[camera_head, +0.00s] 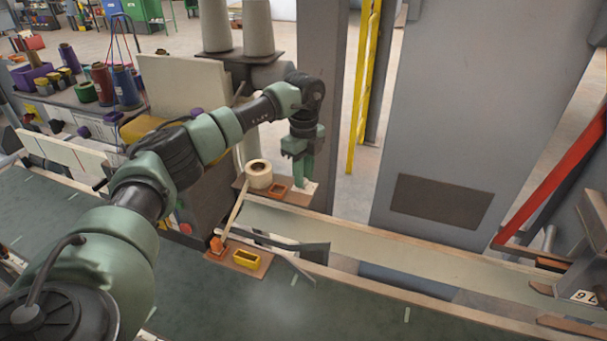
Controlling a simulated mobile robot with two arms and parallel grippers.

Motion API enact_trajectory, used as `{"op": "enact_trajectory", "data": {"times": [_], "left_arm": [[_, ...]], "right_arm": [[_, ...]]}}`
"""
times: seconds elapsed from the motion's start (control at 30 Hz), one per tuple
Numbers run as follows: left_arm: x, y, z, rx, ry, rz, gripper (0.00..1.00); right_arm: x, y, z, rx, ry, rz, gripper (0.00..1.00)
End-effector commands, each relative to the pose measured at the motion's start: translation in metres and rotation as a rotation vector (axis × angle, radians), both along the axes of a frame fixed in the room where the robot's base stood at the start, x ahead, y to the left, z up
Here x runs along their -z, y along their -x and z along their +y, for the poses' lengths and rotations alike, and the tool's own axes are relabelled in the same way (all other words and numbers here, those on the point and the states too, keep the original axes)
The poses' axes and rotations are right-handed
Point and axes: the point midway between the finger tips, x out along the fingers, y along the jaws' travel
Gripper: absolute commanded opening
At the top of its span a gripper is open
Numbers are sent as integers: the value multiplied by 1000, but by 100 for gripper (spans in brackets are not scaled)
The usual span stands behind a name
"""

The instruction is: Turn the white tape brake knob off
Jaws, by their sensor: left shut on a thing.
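My left arm reaches in from the left and bends down over the small brown shelf beside the cream tape roll (258,174). My left gripper (302,178) points down with its green fingers shut on a small white part, the white tape brake knob (311,187), just right of the roll. The fingers hide much of the knob, so I cannot tell which way it is turned. A strip of tape runs from the roll down to the lower brown plate. My right gripper is not in view.
A yellow tray (246,260) and an orange block (217,245) sit on the lower plate. The conveyor (400,262) runs right. A grey cabinet (470,120) stands behind; thread spools (104,84) are at left.

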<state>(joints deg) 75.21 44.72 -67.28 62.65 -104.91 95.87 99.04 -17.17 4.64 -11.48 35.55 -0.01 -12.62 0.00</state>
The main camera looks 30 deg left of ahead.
Motion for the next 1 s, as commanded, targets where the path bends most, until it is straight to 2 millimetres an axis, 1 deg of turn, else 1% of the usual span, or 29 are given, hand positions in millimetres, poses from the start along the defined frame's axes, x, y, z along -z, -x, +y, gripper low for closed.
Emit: {"op": "enact_trajectory", "data": {"times": [0.4, 0.43, 0.47, 0.5, 0.83, 0.93, 1.0], "left_arm": [[-2, -1, 1, -11, 0, -5, 0], [-2, -1, 1, -11, 0, -5, 26], [-2, -1, 1, -11, 0, -5, 34], [-2, -1, 1, -10, 0, -5, 45], [-2, -1, 0, -9, -1, -2, 45], [-9, -2, 0, -9, 1, -6, 45], [-19, -2, 0, -9, 0, -7, 45]], "right_arm": [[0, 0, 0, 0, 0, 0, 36], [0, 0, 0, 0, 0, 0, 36], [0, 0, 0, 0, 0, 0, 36], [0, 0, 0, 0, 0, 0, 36], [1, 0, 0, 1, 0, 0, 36], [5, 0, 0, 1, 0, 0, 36], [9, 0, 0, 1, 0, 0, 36]]}}
